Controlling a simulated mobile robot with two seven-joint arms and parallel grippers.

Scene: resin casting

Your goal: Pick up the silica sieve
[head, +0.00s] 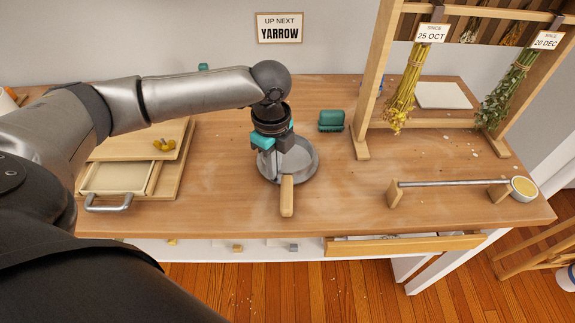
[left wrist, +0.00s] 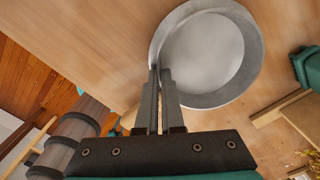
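The silica sieve (head: 310,165) is a round grey metal pan with pale contents and a wooden handle (head: 287,197) pointing toward the table's front edge. My left gripper (head: 287,163) comes down over it from above, at the handle side. In the left wrist view the sieve's round rim (left wrist: 252,50) shows ahead of the fingers. The two fingers (left wrist: 161,75) are close together, with the sieve's near edge between their tips. The exact contact is partly hidden by the fingers. The sieve looks level, at or near the tabletop. My right gripper is not in view.
A wooden tray with a drawer (head: 115,178) stands left. A green block-like item (head: 331,121) sits behind the sieve. A drying rack (head: 362,140) with hanging bunches stands at the right, with a metal bar (head: 450,184) and small bowl (head: 523,188) in front. Table around the sieve is clear.

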